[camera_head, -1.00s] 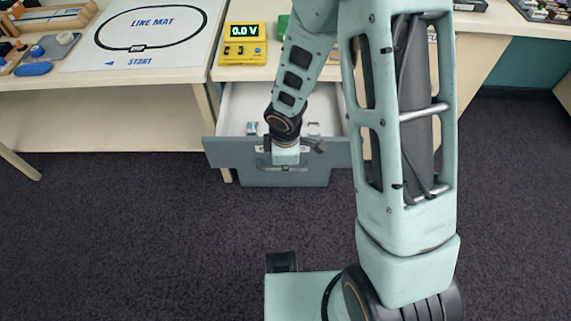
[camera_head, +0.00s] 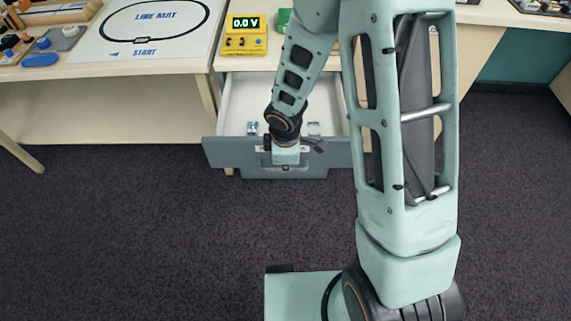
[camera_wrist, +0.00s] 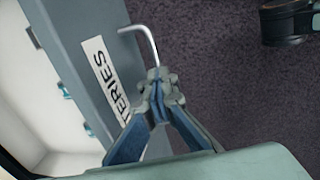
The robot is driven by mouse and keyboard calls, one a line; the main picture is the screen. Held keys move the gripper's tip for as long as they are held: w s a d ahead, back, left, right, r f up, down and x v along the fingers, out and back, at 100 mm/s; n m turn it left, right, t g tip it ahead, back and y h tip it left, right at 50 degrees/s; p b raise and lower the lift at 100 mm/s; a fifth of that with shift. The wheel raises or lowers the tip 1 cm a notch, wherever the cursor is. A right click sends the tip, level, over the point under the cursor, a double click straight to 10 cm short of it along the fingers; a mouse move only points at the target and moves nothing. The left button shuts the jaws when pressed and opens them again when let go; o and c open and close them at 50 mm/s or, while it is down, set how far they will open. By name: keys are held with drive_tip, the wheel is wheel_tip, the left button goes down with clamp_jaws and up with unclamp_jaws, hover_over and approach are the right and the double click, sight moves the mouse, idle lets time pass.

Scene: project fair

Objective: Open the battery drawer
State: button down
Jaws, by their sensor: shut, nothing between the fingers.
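The battery drawer (camera_head: 222,152) stands pulled out from under the desk, its grey-blue front toward me and its white inside showing. In the wrist view its front (camera_wrist: 88,60) carries a label reading "…TERIES" (camera_wrist: 106,76), partly hidden. The bent metal handle (camera_wrist: 140,29) stands off the front, and its lower part is hidden behind my fingers. My gripper (camera_wrist: 157,82) is shut at the handle, with nothing visible gripped between its fingertips. In the head view my wrist hides the middle of the front.
Small bluish items (camera_head: 252,128) lie inside the drawer. A yellow meter (camera_head: 246,37) reading 0.0 V and a line mat (camera_head: 150,30) are on the tables above. A table leg (camera_head: 20,152) stands at left. The dark carpet (camera_head: 150,240) is clear.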

drive_tip(key=c, duration=2.1)
unclamp_jaws()
drive_tip(key=shift+s+d+f, duration=0.2)
drive_tip(key=shift+f, duration=0.05)
drive_tip(key=shift+w, duration=0.1)
drive_tip(key=shift+r, duration=0.15)
wheel_tip(320, 180, up, 12)
drive_tip(key=s, duration=0.2)
drive_tip(key=shift+a, duration=0.1)
